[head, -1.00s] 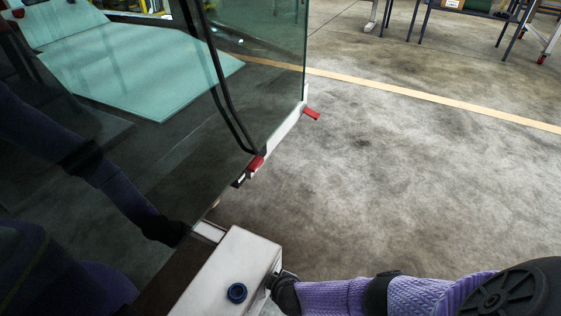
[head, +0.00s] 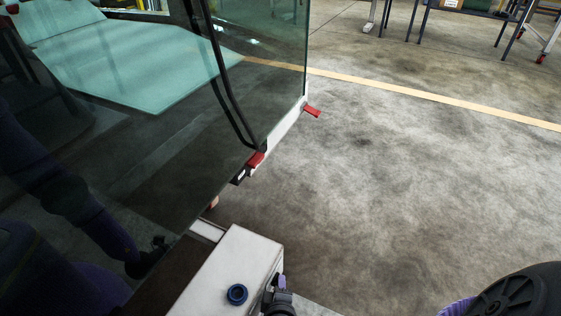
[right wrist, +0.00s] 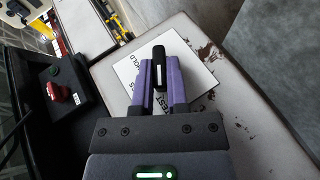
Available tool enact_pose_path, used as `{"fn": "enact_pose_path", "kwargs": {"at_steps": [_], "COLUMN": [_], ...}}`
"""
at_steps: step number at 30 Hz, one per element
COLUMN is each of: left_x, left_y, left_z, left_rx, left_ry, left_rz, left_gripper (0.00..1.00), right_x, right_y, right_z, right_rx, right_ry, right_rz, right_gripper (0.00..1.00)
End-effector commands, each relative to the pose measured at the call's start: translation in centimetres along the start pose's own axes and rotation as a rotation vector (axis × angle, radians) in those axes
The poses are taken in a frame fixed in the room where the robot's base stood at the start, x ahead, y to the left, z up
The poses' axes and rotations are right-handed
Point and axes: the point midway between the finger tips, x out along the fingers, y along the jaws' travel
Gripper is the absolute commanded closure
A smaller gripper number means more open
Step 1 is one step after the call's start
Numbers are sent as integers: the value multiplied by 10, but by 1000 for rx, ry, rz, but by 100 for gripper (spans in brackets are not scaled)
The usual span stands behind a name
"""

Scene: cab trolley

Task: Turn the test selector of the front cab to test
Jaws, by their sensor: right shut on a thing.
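The test selector (right wrist: 159,52) is a black knob with a white mark, in front of a white label plate (right wrist: 198,78) on a pale panel. Words like HOLD and TEST are partly readable on the plate. In the right wrist view my right gripper (right wrist: 160,80) has its purple fingers shut on the knob, one on each side. In the head view my right gripper (head: 279,284) is at the right side of a white box (head: 225,268). The selector cannot be made out there. My left gripper is not in view.
A blue round button (head: 237,293) is on top of the white box. A dark glass panel (head: 150,180) fills the left. Open floor (head: 420,180) lies to the right.

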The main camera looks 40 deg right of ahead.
Motion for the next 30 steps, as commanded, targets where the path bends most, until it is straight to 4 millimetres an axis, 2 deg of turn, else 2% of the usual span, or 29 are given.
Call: {"fn": "enact_pose_path", "kwargs": {"at_steps": [13, 14, 18, 28, 30], "left_x": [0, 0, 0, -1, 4], "left_y": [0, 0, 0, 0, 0], "left_z": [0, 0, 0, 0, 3], "left_rx": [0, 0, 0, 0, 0], "left_ry": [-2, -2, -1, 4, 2], "left_rz": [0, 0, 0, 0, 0], "left_gripper": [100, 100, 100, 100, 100], "right_x": [0, 0, 0, -2, -6], "right_y": [-1, -1, -1, 0, 1], "right_z": [1, 1, 0, 0, 0], "right_rx": [-6, -6, -6, -5, -4], "right_ry": [-1, -1, -1, 0, 0], "right_rz": [6, 6, 6, 8, 8], "right_gripper": [100, 78, 48, 47, 47]}}
